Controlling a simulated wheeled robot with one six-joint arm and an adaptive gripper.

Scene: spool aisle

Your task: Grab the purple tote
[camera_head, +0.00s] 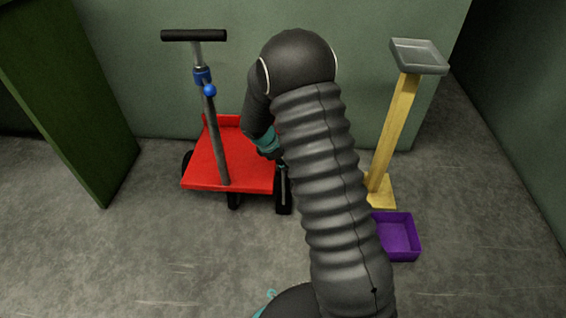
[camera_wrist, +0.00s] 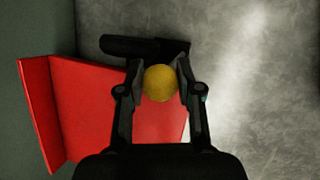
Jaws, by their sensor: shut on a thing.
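The purple tote (camera_head: 400,238) sits on the floor at the right in the head view, at the foot of a yellow post. It looks empty, and my arm hides its left side. My gripper (camera_wrist: 160,68) is shut on a yellow ball (camera_wrist: 160,84), held between the two fingers in the wrist view. The gripper is at the right edge of the red cart, well left of the tote. The tote is not in the wrist view.
A red cart (camera_head: 205,168) with an upright handle (camera_head: 215,130) stands by the back wall; its bed also shows in the wrist view (camera_wrist: 95,115). A yellow post (camera_head: 392,130) bears a grey tray (camera_head: 418,57). A green panel (camera_head: 65,100) stands left. The front floor is clear.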

